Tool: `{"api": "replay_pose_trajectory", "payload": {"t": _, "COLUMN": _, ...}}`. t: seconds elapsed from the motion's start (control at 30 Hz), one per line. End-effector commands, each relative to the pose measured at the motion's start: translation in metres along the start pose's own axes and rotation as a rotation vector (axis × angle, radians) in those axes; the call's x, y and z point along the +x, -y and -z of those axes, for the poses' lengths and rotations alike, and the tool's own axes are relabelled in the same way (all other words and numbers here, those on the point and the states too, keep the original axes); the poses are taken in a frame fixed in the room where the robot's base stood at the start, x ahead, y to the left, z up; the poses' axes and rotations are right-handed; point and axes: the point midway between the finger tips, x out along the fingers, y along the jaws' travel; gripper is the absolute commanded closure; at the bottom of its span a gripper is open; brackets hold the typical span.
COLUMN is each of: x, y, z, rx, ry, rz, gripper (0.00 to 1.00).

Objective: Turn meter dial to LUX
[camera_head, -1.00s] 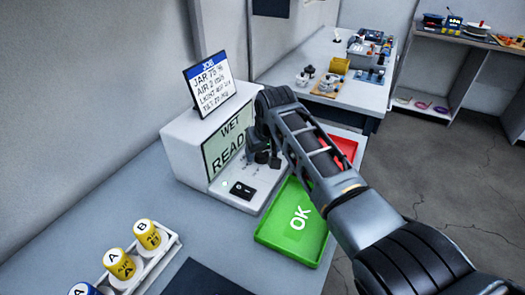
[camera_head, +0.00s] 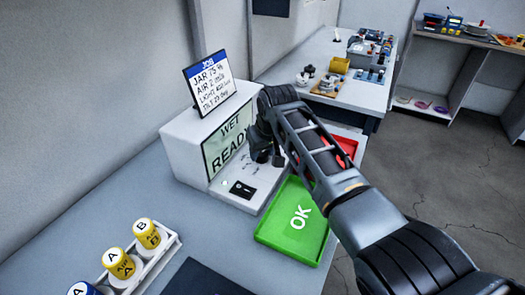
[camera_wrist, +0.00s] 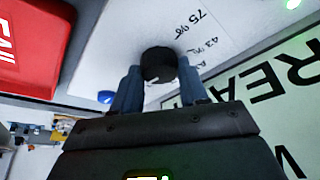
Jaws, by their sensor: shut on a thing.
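The white meter (camera_head: 185,150) stands on the bench with a lit screen (camera_head: 228,142) reading WET and READY. In the wrist view the black round dial (camera_wrist: 158,65) sits on the meter's pale base between the two fingers of my gripper (camera_wrist: 160,85). The gripper is shut on the dial. In the head view my gripper (camera_head: 268,155) is over the base and hides the dial.
A green OK tray (camera_head: 285,235) lies in front of the meter, and a red tray (camera_head: 346,148) is partly behind my arm. A job card (camera_head: 209,85) stands on top of the meter. A rack of jars (camera_head: 165,250) is at the lower left. A black switch (camera_head: 242,189) is on the base.

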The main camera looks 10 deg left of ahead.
Motion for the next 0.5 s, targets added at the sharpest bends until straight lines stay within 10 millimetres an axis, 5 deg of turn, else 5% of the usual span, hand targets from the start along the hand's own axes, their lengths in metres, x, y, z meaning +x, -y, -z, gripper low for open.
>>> {"api": "replay_pose_trajectory", "payload": {"t": 0.5, "x": 0.0041, "y": -0.0039, "z": -0.0007, "rx": -0.384, "ry": 0.000, "rz": 0.160, "gripper": 0.87}}
